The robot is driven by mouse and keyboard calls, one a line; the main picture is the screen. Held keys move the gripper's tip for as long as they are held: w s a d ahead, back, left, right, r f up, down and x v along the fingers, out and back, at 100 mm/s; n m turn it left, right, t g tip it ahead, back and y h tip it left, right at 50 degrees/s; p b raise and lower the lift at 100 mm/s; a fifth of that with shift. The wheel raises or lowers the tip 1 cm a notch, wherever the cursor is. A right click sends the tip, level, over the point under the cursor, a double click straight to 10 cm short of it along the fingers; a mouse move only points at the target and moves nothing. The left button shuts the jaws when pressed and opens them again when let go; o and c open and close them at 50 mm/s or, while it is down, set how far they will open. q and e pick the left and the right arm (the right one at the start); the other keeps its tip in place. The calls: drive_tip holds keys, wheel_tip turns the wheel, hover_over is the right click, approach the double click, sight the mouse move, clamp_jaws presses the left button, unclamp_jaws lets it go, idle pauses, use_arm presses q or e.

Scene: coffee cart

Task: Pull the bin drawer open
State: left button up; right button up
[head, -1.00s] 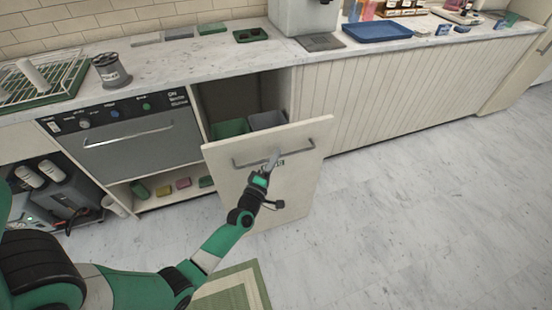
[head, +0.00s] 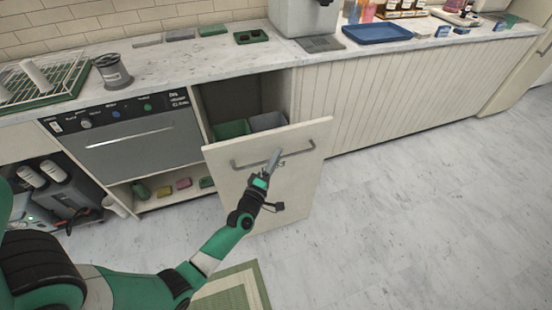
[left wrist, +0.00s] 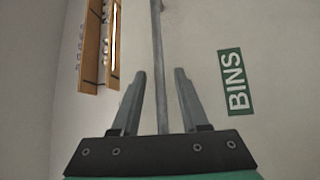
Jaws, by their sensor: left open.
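The bin drawer (head: 290,187) stands pulled out from the counter, with a pale front panel and a horizontal metal bar handle (head: 240,166). Inside it are a green bin (head: 231,129) and a grey bin (head: 266,121). My left gripper (head: 274,158) is at the handle, in front of the panel. In the left wrist view the open fingers (left wrist: 159,90) lie on either side of the handle bar (left wrist: 157,45), with gaps on both sides. A green BINS label (left wrist: 236,82) is on the panel beside them. My right gripper is not in view.
A dishwasher (head: 130,140) is left of the drawer, above a shelf with several coloured sponges. The counter (head: 200,55) above holds a grey canister (head: 112,71) and a blue tray (head: 376,33). A green mat (head: 230,290) lies on the floor; the floor to the right is clear.

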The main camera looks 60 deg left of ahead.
use_arm(q)
drive_tip(key=p+v, duration=0.2)
drive_tip(key=v, duration=0.9)
drive_tip(key=shift+s, duration=0.2)
